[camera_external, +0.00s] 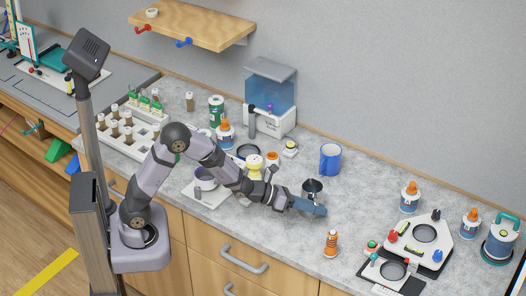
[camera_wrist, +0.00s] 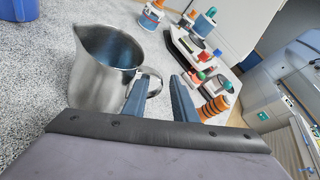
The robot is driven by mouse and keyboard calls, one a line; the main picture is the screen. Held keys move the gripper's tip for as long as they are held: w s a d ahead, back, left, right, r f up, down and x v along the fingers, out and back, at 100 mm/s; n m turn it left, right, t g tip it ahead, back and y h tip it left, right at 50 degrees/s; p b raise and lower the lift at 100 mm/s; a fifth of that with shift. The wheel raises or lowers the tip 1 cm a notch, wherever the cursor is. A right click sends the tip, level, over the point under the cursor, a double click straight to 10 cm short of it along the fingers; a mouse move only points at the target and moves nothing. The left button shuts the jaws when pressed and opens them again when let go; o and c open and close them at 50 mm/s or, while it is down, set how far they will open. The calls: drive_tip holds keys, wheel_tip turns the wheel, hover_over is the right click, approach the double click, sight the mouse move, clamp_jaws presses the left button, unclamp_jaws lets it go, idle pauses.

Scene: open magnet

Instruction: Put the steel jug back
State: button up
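The steel jug (camera_external: 312,187) stands upright on the grey speckled counter, right of the middle in the external view. In the wrist view the jug (camera_wrist: 100,75) is large at the left, with its open mouth showing and its handle toward my fingers. My gripper (camera_external: 308,207) is low at the near side of the jug. In the wrist view my gripper (camera_wrist: 164,77) has its two blue fingers apart. The handle's outer curve shows in the gap, partly hidden by the left finger. I cannot tell whether a finger touches it.
A blue mug (camera_external: 330,159) stands behind the jug. An orange bottle (camera_external: 331,243) stands in front to the right. A white board with a dark ring (camera_external: 443,243) and a smaller board (camera_external: 371,273) lie farther right. A small white scale-like stand (camera_external: 209,196) is left.

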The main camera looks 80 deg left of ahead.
drive_tip(key=shift+r, duration=0.15)
drive_tip(key=b+v, duration=0.2)
drive_tip(key=v, duration=1)
idle(0.5)
